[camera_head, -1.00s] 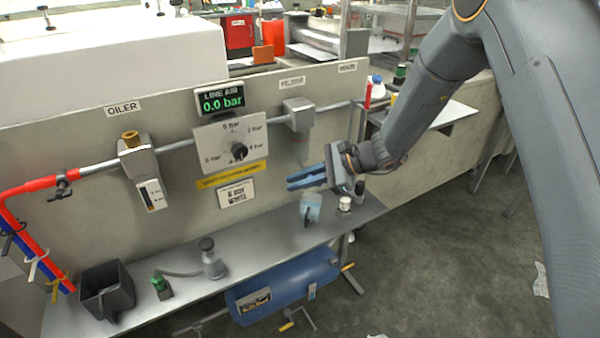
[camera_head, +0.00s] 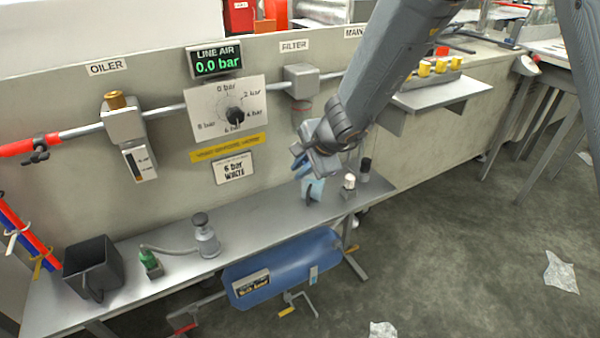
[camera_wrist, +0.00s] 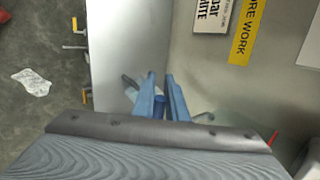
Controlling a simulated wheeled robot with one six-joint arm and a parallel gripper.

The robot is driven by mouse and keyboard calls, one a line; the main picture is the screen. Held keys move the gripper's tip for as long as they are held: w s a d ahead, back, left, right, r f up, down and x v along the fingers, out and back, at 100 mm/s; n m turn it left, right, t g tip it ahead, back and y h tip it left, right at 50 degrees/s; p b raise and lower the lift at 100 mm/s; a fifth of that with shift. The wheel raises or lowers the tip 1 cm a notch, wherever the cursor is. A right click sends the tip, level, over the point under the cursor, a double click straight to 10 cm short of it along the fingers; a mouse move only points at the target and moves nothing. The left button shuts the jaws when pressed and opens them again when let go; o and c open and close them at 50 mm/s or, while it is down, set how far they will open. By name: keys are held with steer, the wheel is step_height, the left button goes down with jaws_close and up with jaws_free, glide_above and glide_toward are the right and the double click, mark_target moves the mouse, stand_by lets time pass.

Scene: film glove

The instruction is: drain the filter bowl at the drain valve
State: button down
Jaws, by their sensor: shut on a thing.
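My gripper (camera_head: 302,165) is low over the right part of the grey shelf, at a pale blue cup (camera_head: 312,190) with a dark handle. In the wrist view its two blue fingers (camera_wrist: 161,88) are close together, shut on what seems to be the cup's handle; the exact grip is partly hidden. The cup stands upright on the shelf, or very close to it. The filter housing (camera_head: 300,80) is on the pipe under the FILTER label, with the dull filter bowl (camera_head: 301,110) below it, above my gripper. The drain valve is not clearly visible behind my wrist.
The shelf (camera_head: 205,268) also holds a white-capped bottle (camera_head: 349,186), a dark-capped one (camera_head: 365,170), a grey bottle (camera_head: 206,236), a green-capped item (camera_head: 150,262) and a black bin (camera_head: 93,268). A blue tank (camera_head: 280,268) is below. The display (camera_head: 214,61) reads 0.0 bar.

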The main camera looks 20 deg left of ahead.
steer(key=shift+w+f+t+b, duration=0.1)
steer(key=shift+f+t+b, duration=0.15)
steer(key=shift+b, duration=0.2)
steer(key=c, duration=1.8)
jaws_free()
steer(key=shift+o, duration=0.2)
steer(key=p+v, duration=0.2)
steer(key=v, duration=0.6)
steer(key=shift+a+p, duration=0.15)
steer(key=shift+p, duration=0.25)
